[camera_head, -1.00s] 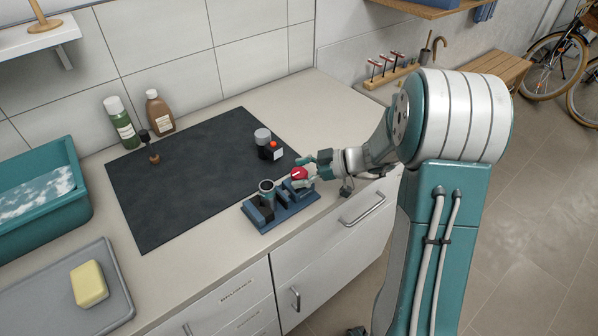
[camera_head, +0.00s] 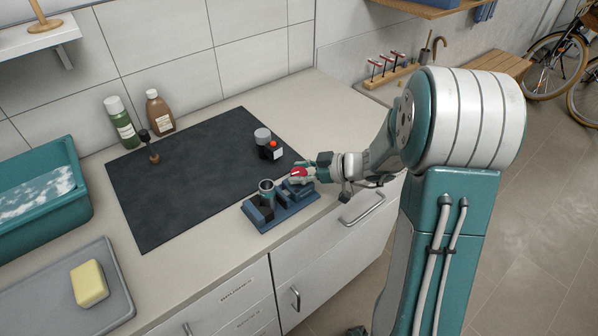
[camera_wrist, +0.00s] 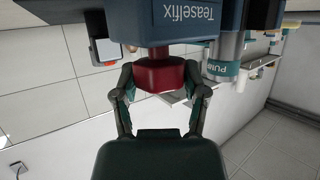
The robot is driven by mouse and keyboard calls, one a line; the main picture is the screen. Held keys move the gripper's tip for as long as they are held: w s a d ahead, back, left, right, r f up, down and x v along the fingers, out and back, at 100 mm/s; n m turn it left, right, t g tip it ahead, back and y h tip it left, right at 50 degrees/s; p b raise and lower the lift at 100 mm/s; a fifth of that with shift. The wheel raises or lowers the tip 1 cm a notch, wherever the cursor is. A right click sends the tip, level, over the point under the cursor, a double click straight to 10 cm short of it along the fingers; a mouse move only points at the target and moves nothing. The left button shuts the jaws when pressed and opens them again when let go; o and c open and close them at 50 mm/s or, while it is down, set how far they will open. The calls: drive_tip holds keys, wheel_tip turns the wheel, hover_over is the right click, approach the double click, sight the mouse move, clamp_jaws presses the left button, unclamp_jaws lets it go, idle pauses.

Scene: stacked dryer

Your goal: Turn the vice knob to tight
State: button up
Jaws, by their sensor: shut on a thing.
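The blue vice (camera_head: 283,207) stands on the worktop at the front right corner of the dark mat. Its red knob (camera_head: 299,172) is at its right end. My gripper (camera_head: 304,173) comes in from the right and is shut on the knob. In the wrist view the red knob (camera_wrist: 159,75) sits between the two fingers of my gripper (camera_wrist: 160,88), against the blue vice body (camera_wrist: 190,18). A grey-teal cylinder (camera_head: 266,188) stands upright in the vice and also shows in the wrist view (camera_wrist: 225,55). Any tight marking is not readable.
A small dark box with an orange button (camera_head: 272,150) is on the mat (camera_head: 190,180) behind the vice. Two bottles (camera_head: 122,122) stand by the wall. A teal basin (camera_head: 40,195) and a tray (camera_head: 70,300) with yellow soap (camera_head: 89,283) are at left.

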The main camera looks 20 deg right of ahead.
sight(298, 171)
drive_tip(key=m+t+h, duration=0.4)
drive_tip(key=m, duration=0.1)
drive_tip(key=shift+a, duration=0.1)
drive_tip(key=shift+m+t+h, duration=1)
drive_tip(key=shift+m+h, duration=1.2)
drive_tip(key=shift+h, duration=0.3)
drive_tip(key=shift+m+h, duration=0.4)
drive_tip(key=shift+h, duration=0.1)
drive_tip(key=o, duration=1.2)
drive_tip(key=shift+c, duration=0.2)
wheel_tip(298, 171, up, 10)
drive_tip(key=shift+w+f, duration=0.1)
